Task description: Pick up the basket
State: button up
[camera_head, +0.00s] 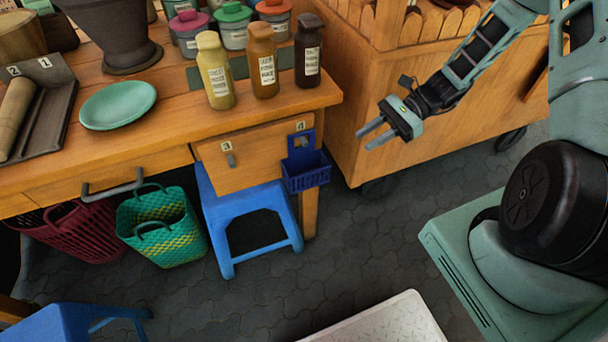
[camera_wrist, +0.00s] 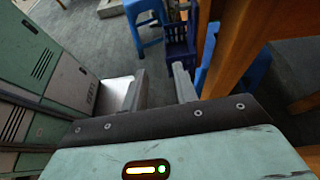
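Three baskets show in the head view. A green and yellow woven basket (camera_head: 163,232) with handles stands on the floor under the table. A dark red slatted basket (camera_head: 80,236) is to its left, partly hidden by the table. A small dark blue basket (camera_head: 306,174) hangs at the table's right front corner; it also shows beyond the fingers in the wrist view (camera_wrist: 179,45). My gripper (camera_head: 362,140) is open and empty, up and to the right of the blue basket and apart from it. Its two fingers also show in the wrist view (camera_wrist: 160,80).
A blue stool (camera_head: 246,200) stands under the drawer, between the woven and blue baskets. Bottles (camera_head: 263,62), jars and a green plate (camera_head: 118,104) are on the table (camera_head: 170,95). A wooden cart (camera_head: 440,125) stands behind my gripper. Front floor is partly clear.

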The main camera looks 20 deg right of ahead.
aim_at(317, 170)
jog(key=shift+m, duration=0.3)
jog(key=x, duration=0.5)
jog(key=b+x, duration=0.1)
jog(key=x, duration=0.5)
jog(key=w+x, duration=0.1)
jog(key=x, duration=0.4)
jog(key=shift+s+a+f, duration=0.1)
jog(key=shift+a+f, duration=0.15)
jog(key=shift+f, duration=0.2)
grip_shut()
